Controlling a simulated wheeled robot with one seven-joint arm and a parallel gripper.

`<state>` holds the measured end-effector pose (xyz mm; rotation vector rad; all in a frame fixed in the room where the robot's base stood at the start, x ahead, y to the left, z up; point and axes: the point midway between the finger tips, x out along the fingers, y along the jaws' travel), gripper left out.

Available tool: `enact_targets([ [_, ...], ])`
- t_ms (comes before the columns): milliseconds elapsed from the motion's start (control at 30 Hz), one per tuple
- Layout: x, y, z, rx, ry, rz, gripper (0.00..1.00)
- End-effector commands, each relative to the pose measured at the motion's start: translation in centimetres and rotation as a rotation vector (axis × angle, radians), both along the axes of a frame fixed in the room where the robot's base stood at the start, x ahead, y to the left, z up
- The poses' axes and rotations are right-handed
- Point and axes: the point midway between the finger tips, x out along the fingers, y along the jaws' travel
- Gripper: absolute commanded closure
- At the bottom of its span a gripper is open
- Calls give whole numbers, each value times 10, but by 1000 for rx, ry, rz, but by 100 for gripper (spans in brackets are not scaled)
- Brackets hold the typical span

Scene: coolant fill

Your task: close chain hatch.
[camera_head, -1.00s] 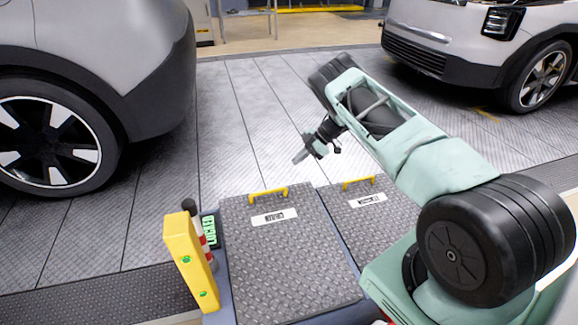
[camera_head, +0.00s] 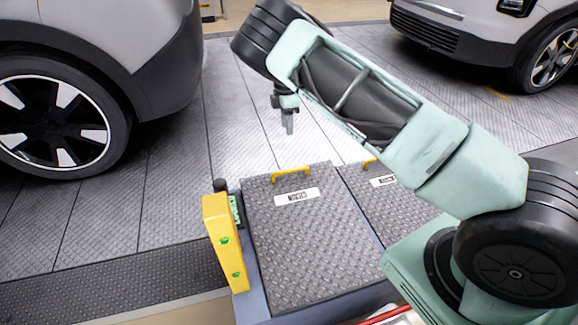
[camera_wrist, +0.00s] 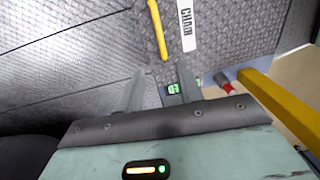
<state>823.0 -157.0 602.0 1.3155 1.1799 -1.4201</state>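The chain hatch is a dark diamond-plate lid (camera_head: 310,245) with a yellow handle (camera_head: 290,173) along its far edge and a white label. It looks flat on its grey-blue frame in the head view. In the wrist view its label (camera_wrist: 187,25) reads CHAIN, beside the yellow handle (camera_wrist: 158,28). My gripper (camera_head: 289,128) points down in the air near the far edge of the lid, apart from the handle. In the wrist view the two fingers (camera_wrist: 160,82) stand apart with nothing between them.
A second lid (camera_head: 385,205) with its own handle lies to the right, partly behind my arm. A yellow post (camera_head: 224,243) stands at the left of the hatch. Cars stand at the left (camera_head: 90,60) and far right (camera_head: 470,35). The plated floor behind the hatches is clear.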

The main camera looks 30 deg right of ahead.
Motion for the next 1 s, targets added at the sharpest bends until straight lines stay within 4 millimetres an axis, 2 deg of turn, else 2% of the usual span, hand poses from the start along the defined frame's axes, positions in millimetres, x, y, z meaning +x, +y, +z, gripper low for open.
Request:
enact_targets([
  [167, -3, 0, -27, 1, 4, 0, 64],
  [700, -13, 1, -137, 3, 3, 0, 64],
  [900, -15, 2, -163, 2, 2, 1, 64],
  [1000, -16, 3, -169, 3, 1, 1, 64],
])
